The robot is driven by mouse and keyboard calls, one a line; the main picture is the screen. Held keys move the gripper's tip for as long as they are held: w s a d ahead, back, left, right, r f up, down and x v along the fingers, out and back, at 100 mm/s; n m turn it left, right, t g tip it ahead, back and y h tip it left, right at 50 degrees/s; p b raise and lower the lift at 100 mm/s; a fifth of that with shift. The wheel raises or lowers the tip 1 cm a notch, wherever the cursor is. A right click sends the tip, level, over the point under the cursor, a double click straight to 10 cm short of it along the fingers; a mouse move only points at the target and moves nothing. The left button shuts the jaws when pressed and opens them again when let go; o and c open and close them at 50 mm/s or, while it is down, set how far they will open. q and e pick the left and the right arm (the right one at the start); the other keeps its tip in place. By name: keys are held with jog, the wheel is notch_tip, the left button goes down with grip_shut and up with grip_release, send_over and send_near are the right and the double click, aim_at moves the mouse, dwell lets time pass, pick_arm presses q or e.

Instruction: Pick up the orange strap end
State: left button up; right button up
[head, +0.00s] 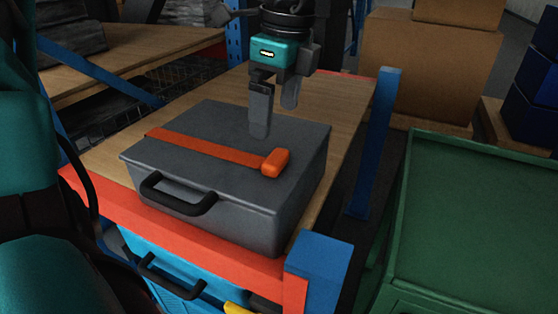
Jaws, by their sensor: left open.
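The orange strap (205,147) lies across the lid of a grey case (230,202). The strap end (275,163) is a thick orange block near the right side of the lid. The case stands on a wooden shelf top and has a black handle on its front. My left gripper (273,120) points down over the rear right part of the lid, behind the strap end. Its two fingers are apart, with nothing between them. It appears apart from the strap end. My right gripper is not in view.
The wooden shelf (345,92) has a red front edge and blue posts. A green cart (480,215) stands at the right. Cardboard boxes (430,62) stand behind. A blue case (170,275) is below the shelf top. Bare wood lies to the right of the grey case.

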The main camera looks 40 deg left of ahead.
aim_at(276, 156)
pick_arm(q)
notch_tip(276, 156, down, 3)
jog(key=shift+a+r, duration=0.1)
jog(key=shift+a, duration=0.05)
jog(key=f, duration=0.4)
jog(key=shift+d+f, duration=0.2)
jog(key=shift+f, duration=0.45)
jog(key=c, duration=1)
